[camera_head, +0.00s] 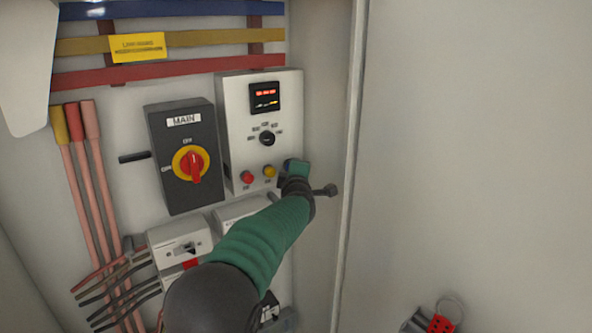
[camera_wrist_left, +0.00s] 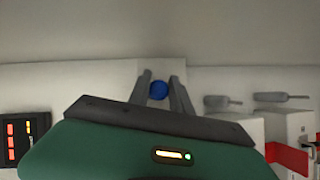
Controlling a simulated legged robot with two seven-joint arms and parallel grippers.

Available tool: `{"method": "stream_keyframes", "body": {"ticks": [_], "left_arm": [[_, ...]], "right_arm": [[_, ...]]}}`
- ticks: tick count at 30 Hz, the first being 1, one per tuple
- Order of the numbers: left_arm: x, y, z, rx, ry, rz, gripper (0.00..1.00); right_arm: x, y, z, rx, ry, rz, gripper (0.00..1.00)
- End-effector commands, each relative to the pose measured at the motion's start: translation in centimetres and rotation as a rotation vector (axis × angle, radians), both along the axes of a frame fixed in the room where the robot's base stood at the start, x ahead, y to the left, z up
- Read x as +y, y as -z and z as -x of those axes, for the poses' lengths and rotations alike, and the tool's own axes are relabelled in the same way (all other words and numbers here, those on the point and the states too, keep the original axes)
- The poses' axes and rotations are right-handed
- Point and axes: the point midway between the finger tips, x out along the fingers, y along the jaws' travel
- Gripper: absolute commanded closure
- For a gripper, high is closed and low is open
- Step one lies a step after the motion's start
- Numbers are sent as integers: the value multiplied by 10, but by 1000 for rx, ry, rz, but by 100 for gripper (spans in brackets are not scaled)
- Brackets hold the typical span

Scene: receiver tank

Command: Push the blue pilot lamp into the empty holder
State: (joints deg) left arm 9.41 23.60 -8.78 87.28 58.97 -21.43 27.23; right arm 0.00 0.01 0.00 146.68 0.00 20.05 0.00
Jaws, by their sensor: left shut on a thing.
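The blue pilot lamp (camera_wrist_left: 158,90) shows in the left wrist view as a round blue face between the fingers of my left gripper (camera_wrist_left: 160,80), which is shut on it. In the head view my green left arm reaches up to the lower right of the grey control panel (camera_head: 232,130), and its hand (camera_head: 296,167) is right beside the yellow lamp. The fingers and the blue lamp are hidden there. The empty holder is not visible, so I cannot tell how the lamp sits relative to it. My right gripper is not in view.
A red lamp (camera_head: 247,177) and a yellow lamp (camera_head: 269,171) sit low on the panel. The black main switch box (camera_head: 180,150) is to its left. The cabinet side wall (camera_head: 330,100) is close on the right. A red item with a ring (camera_head: 441,322) is at bottom right.

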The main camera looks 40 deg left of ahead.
Motion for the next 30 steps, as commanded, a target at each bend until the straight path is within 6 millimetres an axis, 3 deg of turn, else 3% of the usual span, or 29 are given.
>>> {"method": "stream_keyframes", "body": {"ticks": [19, 20, 21, 25, 30], "left_arm": [[1, 4, -6, 6, 7, 6, 100], [1, 4, -6, 7, 8, 6, 74], [1, 4, -6, 6, 7, 5, 68], [1, 3, -6, 5, 8, 5, 52], [1, 1, -5, 3, 7, 4, 50]], "right_arm": [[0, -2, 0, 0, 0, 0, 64], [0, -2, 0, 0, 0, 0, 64], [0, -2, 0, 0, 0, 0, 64], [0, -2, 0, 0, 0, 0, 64], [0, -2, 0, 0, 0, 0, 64]]}}
